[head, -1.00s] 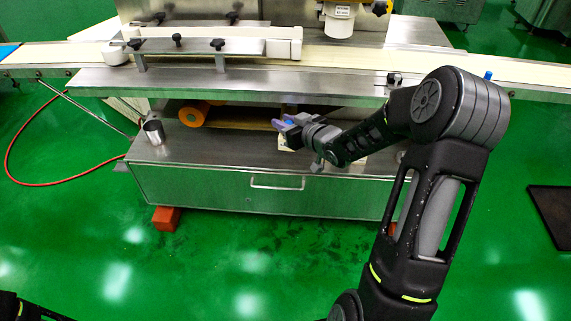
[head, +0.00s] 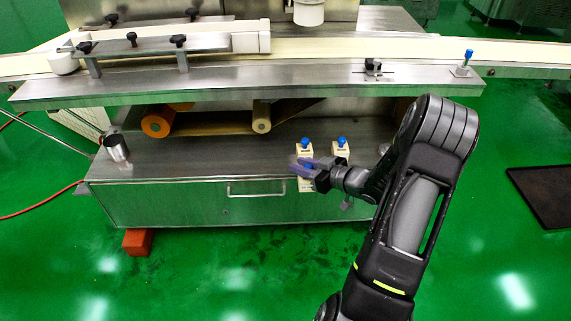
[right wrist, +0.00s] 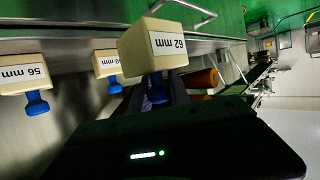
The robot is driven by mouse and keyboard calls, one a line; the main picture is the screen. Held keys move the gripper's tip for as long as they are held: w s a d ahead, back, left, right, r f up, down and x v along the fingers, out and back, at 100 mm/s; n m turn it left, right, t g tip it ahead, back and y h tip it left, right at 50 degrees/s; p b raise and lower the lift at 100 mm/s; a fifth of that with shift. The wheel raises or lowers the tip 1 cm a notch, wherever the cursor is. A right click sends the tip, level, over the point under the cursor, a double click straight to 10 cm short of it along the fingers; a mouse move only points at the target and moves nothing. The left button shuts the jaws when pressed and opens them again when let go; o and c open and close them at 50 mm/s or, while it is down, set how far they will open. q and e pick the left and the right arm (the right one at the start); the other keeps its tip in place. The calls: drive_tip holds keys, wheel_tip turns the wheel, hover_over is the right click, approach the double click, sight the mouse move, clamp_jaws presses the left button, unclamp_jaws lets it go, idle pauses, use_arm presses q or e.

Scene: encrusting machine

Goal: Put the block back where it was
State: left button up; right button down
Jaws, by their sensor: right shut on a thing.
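My right gripper (head: 306,172) is shut on the blue knob of a cream block (head: 306,186), in front of the machine's lower steel shelf. In the right wrist view this held block (right wrist: 152,45) is labelled "62 mm" and appears upside down, its blue knob between the fingers (right wrist: 158,92). Two similar cream blocks with blue knobs stand on the shelf: one behind the gripper (head: 304,151), one to the right (head: 341,151). The right wrist view shows a "56 mm" block (right wrist: 20,75) and one whose label is partly hidden (right wrist: 106,64). My left gripper is out of view.
The steel shelf (head: 215,160) has free room left of the blocks. Above are an orange-ended roller (head: 158,122) and the overhanging steel ledge (head: 250,78). A drawer handle (head: 257,188) sits on the front.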

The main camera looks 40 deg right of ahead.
drive_tip(key=w+a+r, duration=0.7)
drive_tip(key=w+a+r+n+y, duration=0.1)
drive_tip(key=a+r, duration=0.5)
drive_tip(key=a, duration=0.5)
drive_tip(key=w+a+r+y, duration=0.1)
drive_tip(key=a+r, duration=0.6)
drive_tip(key=a, duration=0.4)
drive_tip(key=shift+w+a+r+n, duration=0.2)
drive_tip(key=shift+w+a+n, duration=0.2)
